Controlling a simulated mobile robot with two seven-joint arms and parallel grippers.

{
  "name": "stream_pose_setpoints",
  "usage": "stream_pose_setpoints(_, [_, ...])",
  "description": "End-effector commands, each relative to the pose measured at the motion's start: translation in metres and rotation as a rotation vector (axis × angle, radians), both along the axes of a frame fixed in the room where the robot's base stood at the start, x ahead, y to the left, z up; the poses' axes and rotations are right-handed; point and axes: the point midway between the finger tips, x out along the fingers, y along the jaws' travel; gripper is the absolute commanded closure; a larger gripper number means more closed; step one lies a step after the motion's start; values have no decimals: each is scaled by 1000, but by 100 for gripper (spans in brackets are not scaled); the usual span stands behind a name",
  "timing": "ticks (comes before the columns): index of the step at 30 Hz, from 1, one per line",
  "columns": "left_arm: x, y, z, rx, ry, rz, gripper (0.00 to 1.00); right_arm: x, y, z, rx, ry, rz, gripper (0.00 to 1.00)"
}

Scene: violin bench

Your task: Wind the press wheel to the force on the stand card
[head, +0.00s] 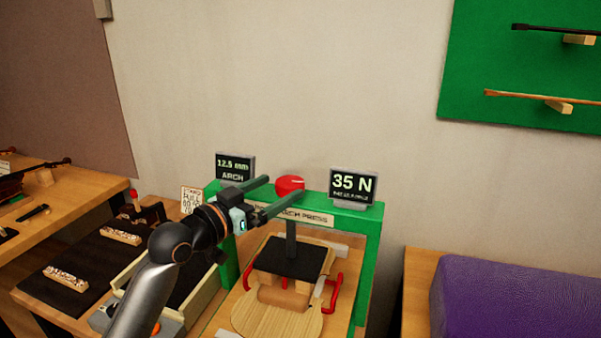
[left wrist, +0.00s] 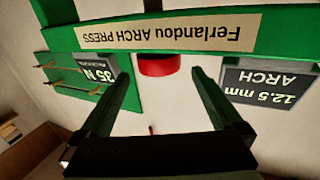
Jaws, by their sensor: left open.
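The green arch press (head: 365,240) stands on the bench, with a red wheel (head: 290,184) on top of its crossbar. The wheel also shows in the left wrist view (left wrist: 158,66). My left gripper (head: 284,188) is open, its two fingers pointing at the wheel, one on each side in the picture. I cannot tell whether they touch it. A display (head: 352,186) on the press's right reads 35 N. Another display (head: 235,168) on the left reads 12.5 mm ARCH. A small white card (head: 192,200) stands left of the press; its writing is too small to read surely.
Under the crossbar, a black pad (head: 290,258) sits above a wooden plate (head: 262,318), with red clamps (head: 333,292) beside it. A dark mat (head: 85,262) with small blocks lies left. A purple block (head: 520,295) is at the right.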

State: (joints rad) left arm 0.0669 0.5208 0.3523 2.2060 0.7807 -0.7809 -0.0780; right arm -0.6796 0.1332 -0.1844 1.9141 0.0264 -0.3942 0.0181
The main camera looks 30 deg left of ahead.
Motion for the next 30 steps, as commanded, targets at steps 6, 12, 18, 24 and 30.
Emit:
stream_pose_setpoints(6, [42,-6,3,-4,-1,0,0,0,0,11,1,0,-1,0])
stream_pose_setpoints(12, [67,-10,1,-2,-1,0,0,0,1,14,1,0,-1,0])
stream_pose_setpoints(18, [75,-12,0,0,0,0,0,0,1,15,1,0,-1,0])
stream_pose_setpoints(24, [75,-12,0,0,0,0,0,0,1,15,1,0,-1,0])
stream_pose_setpoints(30, [75,-12,0,0,0,0,19,0,0,15,1,0,-1,0])
